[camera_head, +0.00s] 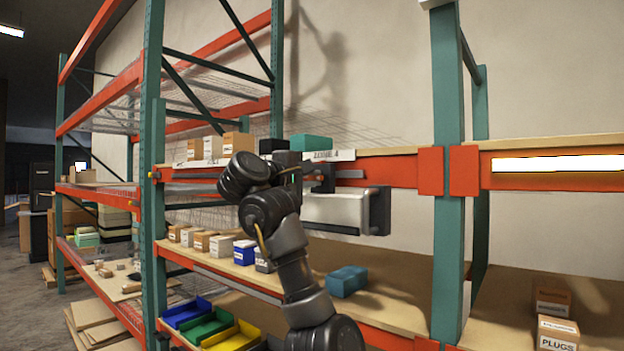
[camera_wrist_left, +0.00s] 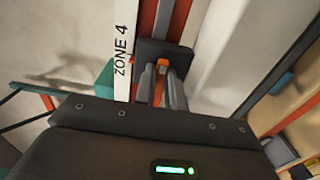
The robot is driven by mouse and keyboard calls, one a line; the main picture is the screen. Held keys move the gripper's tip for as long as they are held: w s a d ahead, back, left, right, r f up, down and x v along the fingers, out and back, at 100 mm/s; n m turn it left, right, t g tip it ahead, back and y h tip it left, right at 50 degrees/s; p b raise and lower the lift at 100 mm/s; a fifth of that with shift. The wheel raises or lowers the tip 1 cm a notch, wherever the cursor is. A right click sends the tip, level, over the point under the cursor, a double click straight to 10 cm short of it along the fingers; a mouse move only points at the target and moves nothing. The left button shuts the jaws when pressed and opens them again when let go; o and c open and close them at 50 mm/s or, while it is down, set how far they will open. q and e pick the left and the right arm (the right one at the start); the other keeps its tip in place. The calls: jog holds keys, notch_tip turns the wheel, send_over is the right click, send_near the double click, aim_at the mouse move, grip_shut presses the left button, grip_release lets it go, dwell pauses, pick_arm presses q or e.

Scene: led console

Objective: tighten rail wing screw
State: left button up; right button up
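A small orange piece (camera_wrist_left: 162,67), which looks like the wing screw, stands against a dark block (camera_wrist_left: 164,58) on the rail by the ZONE 4 label strip (camera_wrist_left: 122,42). My left gripper (camera_wrist_left: 162,88) points at it, with its two grey fingers on either side. I cannot tell whether the fingers press on it. In the head view my left gripper (camera_head: 312,174) is at the dark bracket on the orange beam, under the ZONE 4 strip (camera_head: 330,156). The screw is not distinguishable there. My right gripper is not in view.
A pale box with dark ends (camera_head: 338,209) sits just below the gripper. A lit white bar (camera_head: 557,163) is on the right beam. A teal upright (camera_head: 447,200) stands right of the arm. Cartons and a teal box (camera_head: 347,281) lie on the lower shelf, with coloured bins below.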

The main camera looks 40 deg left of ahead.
pick_arm(q)
jog(key=shift+f, duration=0.1)
grip_shut()
jog(key=shift+f+m+b, duration=0.15)
jog(key=shift+m+b, duration=0.35)
jog(key=shift+b, duration=0.35)
jog(key=m+b, duration=0.7)
jog(key=b, duration=0.2)
jog(key=shift+w+f+m, duration=0.1)
jog(key=shift+f+m, duration=0.05)
jog(key=shift+m, duration=0.15)
jog(key=m+b, duration=0.2)
jog(key=shift+m, duration=0.3)
jog(key=m+b, duration=0.3)
jog(key=shift+m, duration=0.4)
jog(key=m+b, duration=0.2)
jog(key=m, duration=0.1)
jog(key=m+b, duration=0.2)
jog(key=m, duration=0.2)
jog(key=shift+r+m+b, duration=0.2)
jog(key=shift+m+b, duration=0.3)
jog(key=shift+m, duration=1.1)
